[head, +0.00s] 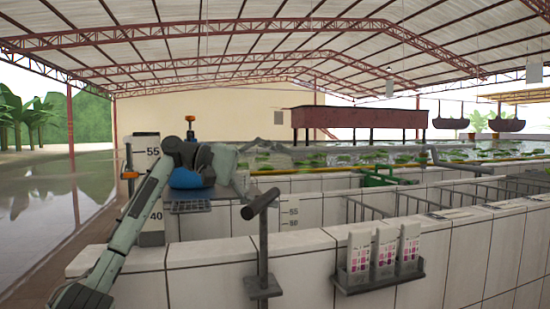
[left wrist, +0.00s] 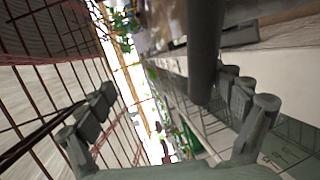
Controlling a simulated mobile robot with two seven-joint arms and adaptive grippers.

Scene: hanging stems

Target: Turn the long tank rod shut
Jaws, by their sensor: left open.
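The long tank rod (head: 263,240) stands upright in front of the white tiled tank wall, with a dark crossbar handle (head: 260,203) on top. The handle slants up to the right, and the rod's foot meets a small dark bracket (head: 262,286). My left gripper (head: 243,188) is just left of and behind the handle, small and partly covered by it. In the left wrist view my left gripper (left wrist: 168,98) is open. A dark round bar (left wrist: 205,50), apparently the handle, reaches in nearer the right finger; contact cannot be told. My right gripper is not in view.
A rack (head: 378,279) with three white cards hangs on the tank wall to the right. A blue item (head: 190,178) and a grey crate lie behind my left arm. Metal frames and green-leaved water lie beyond. The walkway at left is clear.

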